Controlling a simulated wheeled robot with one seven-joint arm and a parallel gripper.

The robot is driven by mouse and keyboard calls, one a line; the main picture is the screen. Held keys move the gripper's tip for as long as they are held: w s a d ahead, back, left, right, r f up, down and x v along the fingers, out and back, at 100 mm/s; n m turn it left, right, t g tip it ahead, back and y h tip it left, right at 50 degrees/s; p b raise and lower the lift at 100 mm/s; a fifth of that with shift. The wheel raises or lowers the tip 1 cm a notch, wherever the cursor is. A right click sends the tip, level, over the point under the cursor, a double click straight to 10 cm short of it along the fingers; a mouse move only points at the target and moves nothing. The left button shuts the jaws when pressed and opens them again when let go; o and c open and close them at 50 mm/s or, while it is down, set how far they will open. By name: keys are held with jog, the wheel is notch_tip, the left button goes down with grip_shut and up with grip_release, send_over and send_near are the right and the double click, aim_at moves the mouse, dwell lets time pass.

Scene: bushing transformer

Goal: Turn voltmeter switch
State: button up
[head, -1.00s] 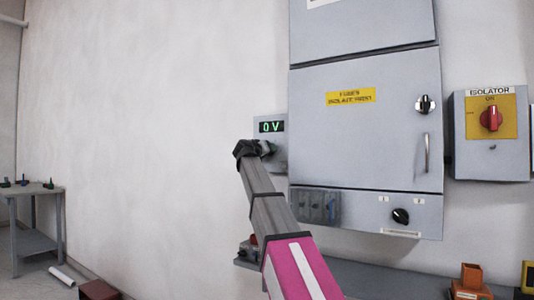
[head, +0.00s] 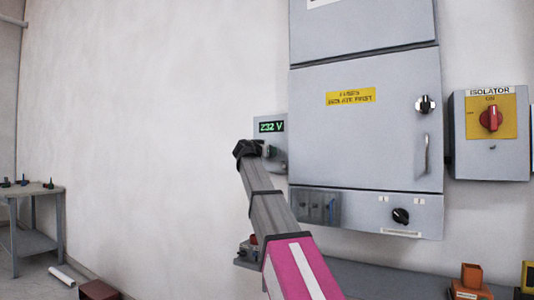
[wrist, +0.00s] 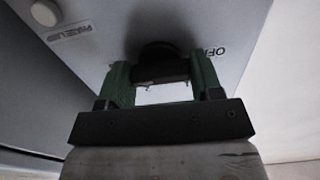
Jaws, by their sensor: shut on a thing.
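The voltmeter box (head: 279,150) is a small grey box on the wall, left of the big cabinet. Its green display (head: 271,127) reads 232 V. My gripper (head: 250,148) is at the lower part of this box, and my arm hides much of that area. In the wrist view, my gripper's green fingers (wrist: 162,82) stand on either side of the black switch knob (wrist: 158,60) and are shut on it. The box face around the knob carries the letters "OF", partly cut off, and a label at the upper left.
A large grey cabinet (head: 365,120) with a yellow sign stands right of the voltmeter. An isolator box (head: 491,135) with a red knob is farther right. A shelf (head: 400,283) runs below. A small table (head: 35,190) stands at far left. The wall between is bare.

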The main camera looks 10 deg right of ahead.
jog(key=o, duration=0.9)
jog(key=v, duration=1.1)
